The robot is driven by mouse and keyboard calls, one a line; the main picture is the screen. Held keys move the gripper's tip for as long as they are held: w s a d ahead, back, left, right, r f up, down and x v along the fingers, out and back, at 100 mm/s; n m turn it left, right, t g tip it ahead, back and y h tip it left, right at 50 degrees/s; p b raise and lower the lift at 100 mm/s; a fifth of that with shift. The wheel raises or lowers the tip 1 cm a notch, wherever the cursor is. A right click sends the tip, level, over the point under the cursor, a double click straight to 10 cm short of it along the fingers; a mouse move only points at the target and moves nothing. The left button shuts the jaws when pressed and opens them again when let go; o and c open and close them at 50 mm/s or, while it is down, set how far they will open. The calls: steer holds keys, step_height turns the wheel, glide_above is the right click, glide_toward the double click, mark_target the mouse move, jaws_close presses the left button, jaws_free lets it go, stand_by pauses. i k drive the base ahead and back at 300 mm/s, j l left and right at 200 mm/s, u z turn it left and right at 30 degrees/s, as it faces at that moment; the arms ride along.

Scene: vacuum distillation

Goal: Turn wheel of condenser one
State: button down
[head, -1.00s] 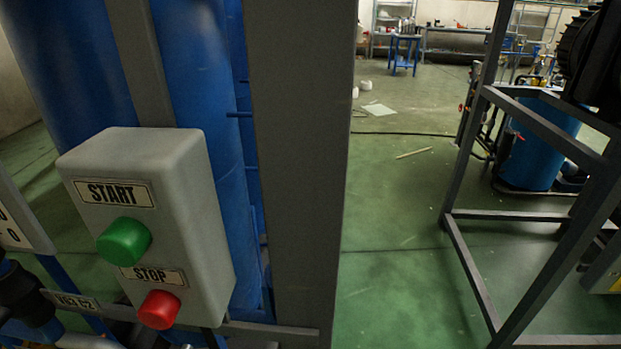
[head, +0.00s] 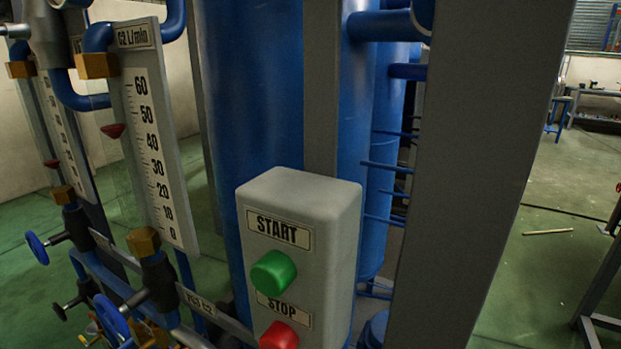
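Two blue valve wheels show at the lower left in the head view. One wheel (head: 37,248) sits at the far left below a flow gauge, and another wheel (head: 111,316) sits nearer, below the gauge marked C2 L/min (head: 158,140). A label beside the nearer valve (head: 199,303) ends in C2. A second gauge (head: 62,125) stands behind at the far left, its label mostly hidden; I cannot tell for certain which wheel belongs to condenser one. Both gauges hold a red cone-shaped float. My gripper is not in view.
A grey box with a green START button (head: 273,271) and a red STOP button (head: 279,336) stands in front. Blue columns (head: 250,110) and a grey post (head: 480,150) rise behind it. Green floor (head: 520,270) is open at the right.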

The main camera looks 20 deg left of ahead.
mark_target(38, 248)
steer(key=l+u, duration=0.2)
steer(key=u, duration=0.65)
steer(key=j+u, duration=0.2)
steer(key=u, duration=0.8)
steer(key=i+l, duration=0.05)
